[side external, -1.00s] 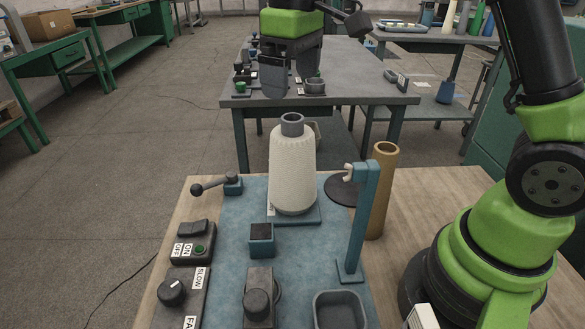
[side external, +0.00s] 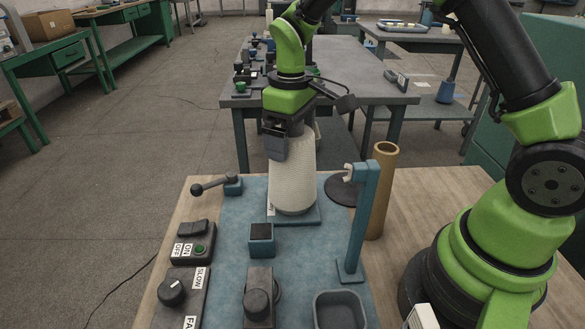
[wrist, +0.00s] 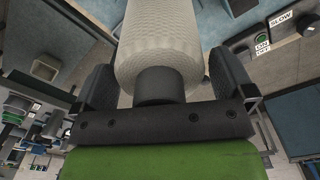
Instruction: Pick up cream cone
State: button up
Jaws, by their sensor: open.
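The cream cone (side external: 292,182) stands upright on a blue base plate at the back of the blue work mat. My gripper (side external: 285,143) is over the cone's top, pointing down, and hides the cone's grey tip in the side view. In the wrist view the cream cone (wrist: 160,45) and its dark grey tip lie between the two fingers of my gripper (wrist: 165,88). The fingers are open, with gaps visible on both sides of the tip.
A teal post with a hook (side external: 361,220) and a tan tube (side external: 380,190) stand right of the cone. A lever (side external: 217,186) is to the left. A small blue block (side external: 261,239), switch boxes (side external: 193,243) and a grey tray (side external: 340,311) are nearer the front.

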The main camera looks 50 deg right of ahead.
jog(key=shift+c, duration=0.5)
jog(key=c, duration=0.6)
jog(key=shift+r, duration=0.1)
notch_tip(320, 180, up, 16)
jog(key=shift+r, duration=0.1)
